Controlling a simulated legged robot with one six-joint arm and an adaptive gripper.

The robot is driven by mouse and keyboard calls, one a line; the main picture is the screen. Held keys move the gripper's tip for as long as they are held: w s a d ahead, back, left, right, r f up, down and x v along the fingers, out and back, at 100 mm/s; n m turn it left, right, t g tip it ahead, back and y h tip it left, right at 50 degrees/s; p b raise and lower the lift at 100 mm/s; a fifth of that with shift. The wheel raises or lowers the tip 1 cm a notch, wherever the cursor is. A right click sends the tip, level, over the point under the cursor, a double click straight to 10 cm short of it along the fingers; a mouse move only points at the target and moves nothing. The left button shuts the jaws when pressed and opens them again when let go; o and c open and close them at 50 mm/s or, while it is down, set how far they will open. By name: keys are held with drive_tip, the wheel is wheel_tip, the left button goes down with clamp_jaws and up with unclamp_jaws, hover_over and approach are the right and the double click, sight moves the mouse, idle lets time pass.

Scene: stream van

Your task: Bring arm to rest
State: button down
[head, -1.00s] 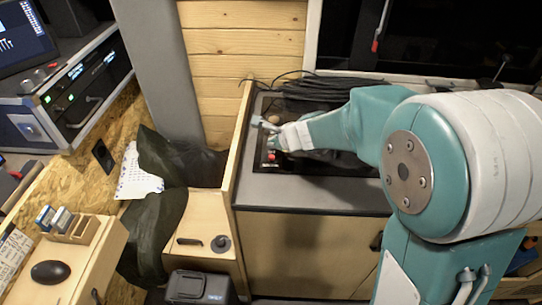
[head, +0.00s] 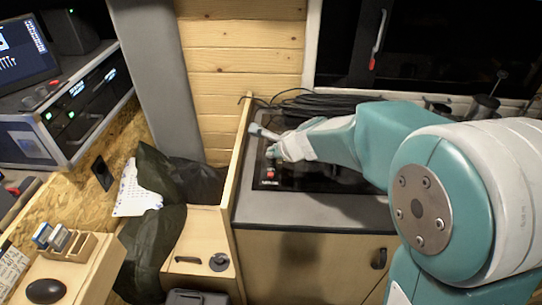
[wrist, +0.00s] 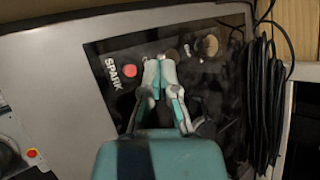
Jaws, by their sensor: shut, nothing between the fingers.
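My gripper (wrist: 160,72) is shut and empty in the wrist view, its fingertips together over a dark panel marked SPARK (wrist: 125,50). I cannot tell whether the fingertips touch the panel. In the head view my gripper (head: 268,143) is at the left end of my teal and white arm (head: 395,135), which reaches in from the right over the grey counter. A red button (wrist: 129,70) is on the panel just left of the fingertips in the wrist view.
Coiled black cable (head: 330,106) lies behind the panel. A wooden divider (head: 238,150) borders the counter on the left. A dark green cloth (head: 158,225) drapes beyond it. The grey counter's front strip (head: 300,210) is clear. A wooden shelf with a black mouse (head: 45,291) is at lower left.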

drive_tip(key=s+d+r+n+h, duration=0.1)
drive_tip(key=s+d+r+n, duration=0.3)
drive_tip(key=s, duration=0.3)
drive_tip(key=s+d+r+n, duration=0.2)
drive_tip(key=s+r+n, duration=0.2)
drive_tip(key=s+n, duration=0.2)
drive_tip(key=s+d+n+h, duration=0.2)
drive_tip(key=s+d+n, duration=0.2)
drive_tip(key=s, duration=0.3)
drive_tip(key=s+d+n+g+h, duration=0.1)
drive_tip(key=s+d+n+h, duration=0.2)
drive_tip(key=s+d+n, duration=0.2)
drive_tip(key=s+d, duration=0.1)
drive_tip(key=s, duration=0.2)
drive_tip(key=shift+d, duration=0.3)
